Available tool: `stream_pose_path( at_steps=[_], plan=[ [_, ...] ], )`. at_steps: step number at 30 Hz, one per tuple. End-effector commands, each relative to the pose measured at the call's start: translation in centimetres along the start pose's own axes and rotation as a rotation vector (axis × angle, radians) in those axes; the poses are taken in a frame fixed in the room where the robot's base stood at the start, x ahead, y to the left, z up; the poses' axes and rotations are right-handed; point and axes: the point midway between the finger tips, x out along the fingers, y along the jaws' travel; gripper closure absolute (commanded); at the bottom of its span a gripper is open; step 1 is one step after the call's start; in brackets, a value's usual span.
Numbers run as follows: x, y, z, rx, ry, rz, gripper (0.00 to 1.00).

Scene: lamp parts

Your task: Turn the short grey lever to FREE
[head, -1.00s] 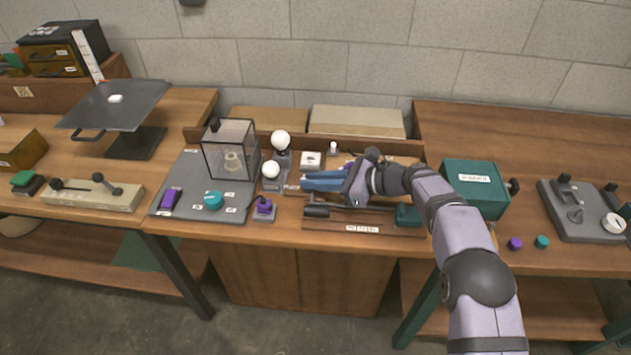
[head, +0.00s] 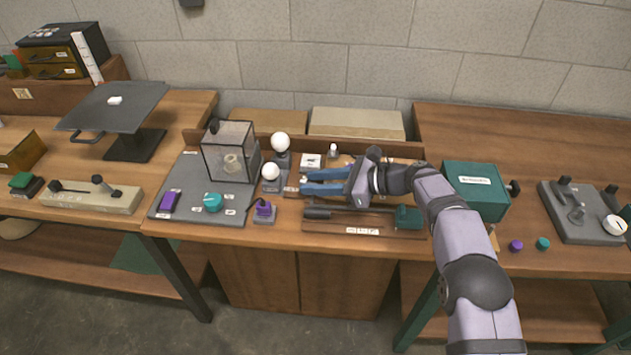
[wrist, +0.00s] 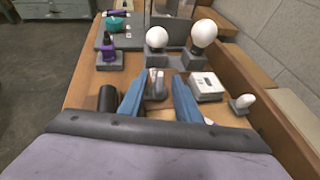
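My gripper (head: 304,182) reaches left over the middle bench, its two blue fingers spread apart with nothing clamped between them. In the wrist view, a small grey block with a pale upright piece (wrist: 155,85) stands between and just beyond the fingertips. I cannot tell whether this is the short grey lever. In the head view, a white label (head: 291,189) lies by the fingertips, its text too small to read. No FREE mark is legible. A dark horizontal bar (head: 340,209) with a green end block (head: 408,217) lies in front of my gripper.
Two white bulbs (head: 280,142) stand left of my gripper, beside a glass-sided case (head: 230,150). A white box (head: 311,160) stands behind the fingers. A purple-topped part (head: 263,210) is near the front edge. A green box (head: 475,188) stands to the right.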

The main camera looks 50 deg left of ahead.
Motion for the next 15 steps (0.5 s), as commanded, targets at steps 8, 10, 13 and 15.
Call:
stream_pose_path(
  at_steps=[8,10,13,15],
  plan=[
    [-3.1,-0.1,-0.1,-0.001,0.000,-0.004,0.70],
    [-4.1,-0.1,-0.1,-0.001,0.000,-0.003,0.70],
    [-5.4,-0.1,0.0,-0.001,-0.001,-0.003,0.70],
    [-6.1,-0.1,0.0,-0.001,-0.001,-0.002,0.70]
  ],
)
